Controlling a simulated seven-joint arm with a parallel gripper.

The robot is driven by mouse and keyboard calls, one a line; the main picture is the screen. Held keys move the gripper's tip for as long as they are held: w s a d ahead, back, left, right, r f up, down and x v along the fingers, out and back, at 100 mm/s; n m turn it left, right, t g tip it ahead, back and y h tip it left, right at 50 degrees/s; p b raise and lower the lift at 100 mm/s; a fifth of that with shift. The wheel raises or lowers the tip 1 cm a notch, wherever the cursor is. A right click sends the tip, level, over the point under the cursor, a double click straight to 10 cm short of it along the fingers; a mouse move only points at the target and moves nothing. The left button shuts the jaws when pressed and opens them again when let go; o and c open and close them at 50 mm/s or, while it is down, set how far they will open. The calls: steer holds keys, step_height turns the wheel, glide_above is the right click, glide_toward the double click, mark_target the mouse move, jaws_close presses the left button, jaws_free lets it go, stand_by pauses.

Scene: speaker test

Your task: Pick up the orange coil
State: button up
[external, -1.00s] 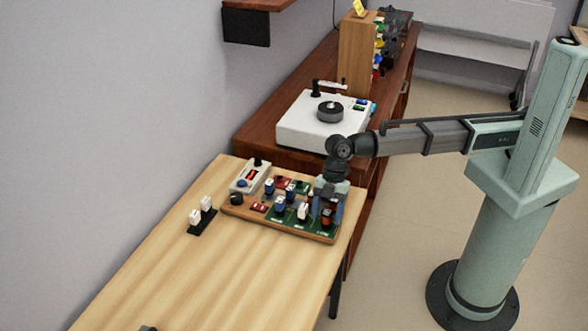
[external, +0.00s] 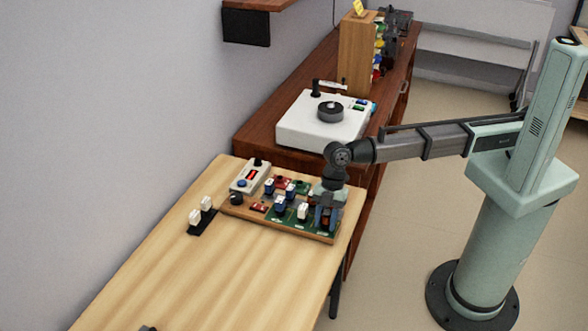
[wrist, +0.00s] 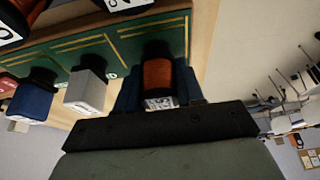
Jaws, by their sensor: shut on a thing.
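The orange coil (wrist: 158,74) is a copper-orange winding with dark ends and a white label. In the wrist view it sits between the two blue fingers of my gripper (wrist: 158,90), which are shut on it. In the external view my gripper (external: 326,219) points down at the right end of the wooden board (external: 270,224), with its fingers around the coil and mostly hiding it. I cannot tell whether the coil's base still touches the board.
A white turntable box (external: 295,125) stands on the cabinet.

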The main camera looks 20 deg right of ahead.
mark_target(326, 213)
step_height(326, 213, up, 9)
steer(key=shift+f, duration=0.1)
steer(key=shift+w+r, duration=0.2)
steer(key=shift+r, duration=0.2)
steer(key=w+a+f, duration=0.1)
steer(key=w+a, duration=0.1)
steer(key=w, duration=1.1)
steer(key=w+a+f, duration=0.1)
steer(key=w+a, duration=0.1)
steer(key=w, duration=1.2)
steer(key=shift+w+f, duration=0.25)
steer(key=shift+f, duration=0.1)
steer(key=shift+f, duration=3.35)
steer(key=shift+d+f, duration=0.1)
steer(key=shift+f, duration=0.95)
